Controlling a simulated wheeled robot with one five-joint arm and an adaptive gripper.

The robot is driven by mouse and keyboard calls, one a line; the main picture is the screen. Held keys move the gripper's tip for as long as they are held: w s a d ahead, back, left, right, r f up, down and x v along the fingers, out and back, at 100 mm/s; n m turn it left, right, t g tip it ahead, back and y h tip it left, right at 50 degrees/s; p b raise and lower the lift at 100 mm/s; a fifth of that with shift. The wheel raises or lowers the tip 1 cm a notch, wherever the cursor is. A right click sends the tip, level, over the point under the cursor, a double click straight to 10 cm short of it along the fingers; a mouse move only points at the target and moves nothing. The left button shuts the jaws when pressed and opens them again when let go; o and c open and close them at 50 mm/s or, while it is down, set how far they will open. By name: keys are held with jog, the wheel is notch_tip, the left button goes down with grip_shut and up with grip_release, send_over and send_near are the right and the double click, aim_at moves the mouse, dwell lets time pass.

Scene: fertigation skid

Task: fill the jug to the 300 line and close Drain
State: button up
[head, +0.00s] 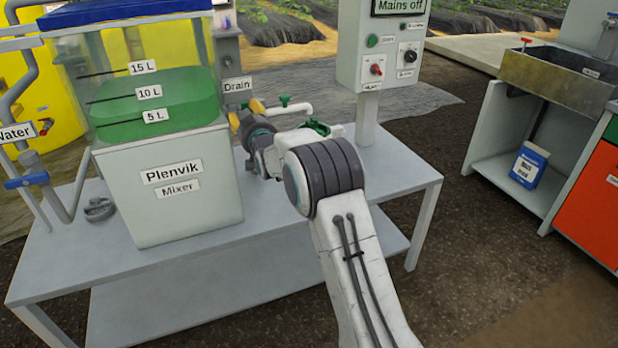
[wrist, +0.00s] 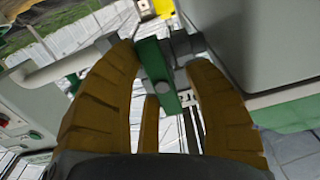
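The mixer tank (head: 168,190) stands on a grey bench, with green liquid (head: 155,105) above its 10 L mark. The "Drain" label (head: 237,85) is just right of the tank. My gripper (head: 243,116) is beside the tank below that label. In the wrist view my gripper (wrist: 160,62) has its yellow fingers spread on both sides of a green valve handle (wrist: 157,76), with a gap on the right. Whether the left finger touches it is unclear. In the head view my gripper hides this valve. I cannot make out the jug or its 300 line.
A white spout with a green handle (head: 284,100) is behind my gripper. The control box (head: 378,45) stands on a post to the right, reading "Mains off". A blue water valve (head: 27,180) is at the left. A sink (head: 560,80) is at the far right.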

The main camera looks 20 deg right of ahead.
jog(key=shift+s+a+f, duration=0.1)
jog(key=shift+a+f, duration=0.2)
jog(key=shift+f, duration=0.1)
jog(key=s+b, duration=0.6)
jog(key=shift+s+d+r+b, duration=0.15)
jog(key=shift+s+r+b, duration=0.15)
jog(key=shift+s+r, duration=0.05)
dwell(0.7)
